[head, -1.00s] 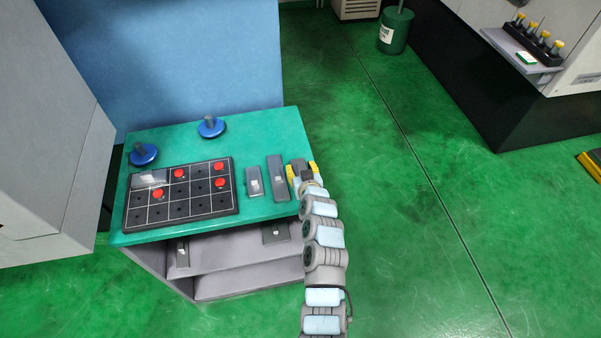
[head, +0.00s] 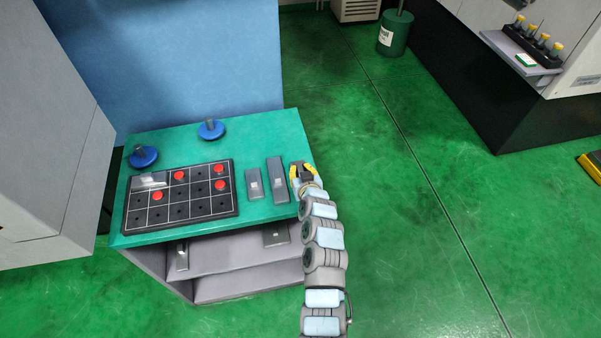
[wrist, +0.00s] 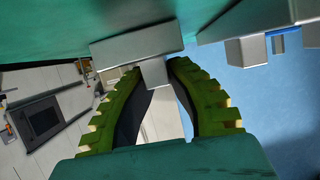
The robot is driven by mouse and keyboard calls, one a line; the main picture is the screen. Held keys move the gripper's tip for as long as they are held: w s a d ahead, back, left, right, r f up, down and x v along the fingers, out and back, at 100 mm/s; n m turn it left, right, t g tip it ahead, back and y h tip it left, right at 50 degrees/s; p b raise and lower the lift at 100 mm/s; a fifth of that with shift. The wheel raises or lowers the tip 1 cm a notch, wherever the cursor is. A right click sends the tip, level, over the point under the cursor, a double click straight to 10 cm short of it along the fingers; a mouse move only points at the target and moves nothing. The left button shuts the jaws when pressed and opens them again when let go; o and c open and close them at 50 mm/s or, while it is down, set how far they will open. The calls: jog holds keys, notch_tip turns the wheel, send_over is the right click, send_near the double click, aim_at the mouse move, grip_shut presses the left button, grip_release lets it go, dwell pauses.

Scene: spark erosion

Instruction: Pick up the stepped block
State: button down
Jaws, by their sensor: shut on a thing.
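The stepped block is grey, with a wide slab and a narrower step. In the wrist view its wide slab (wrist: 130,49) lies beyond my fingertips, and its narrow step sits between them. In the head view the block (head: 306,166) is at the right edge of the teal tabletop (head: 262,127), mostly covered by my gripper (head: 302,173). My gripper, with yellow-green ribbed fingers, also shows in the wrist view (wrist: 154,72), shut on the narrow step. The slab is close to the teal surface; I cannot tell whether it touches.
Two grey blocks with pale labels, a short one (head: 253,186) and a long one (head: 277,181), lie left of my gripper. A black grid tray (head: 184,212) holds several red pieces. Two blue-based pieces (head: 210,129) (head: 143,156) stand behind.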

aim_at(301, 170)
jog(key=shift+r, duration=0.4)
notch_tip(301, 170, up, 3)
jog(key=shift+f, duration=0.1)
jog(key=s+r+p, duration=0.1)
jog(key=s+r, duration=0.8)
jog(key=s, duration=0.5)
jog(key=shift+r, duration=0.2)
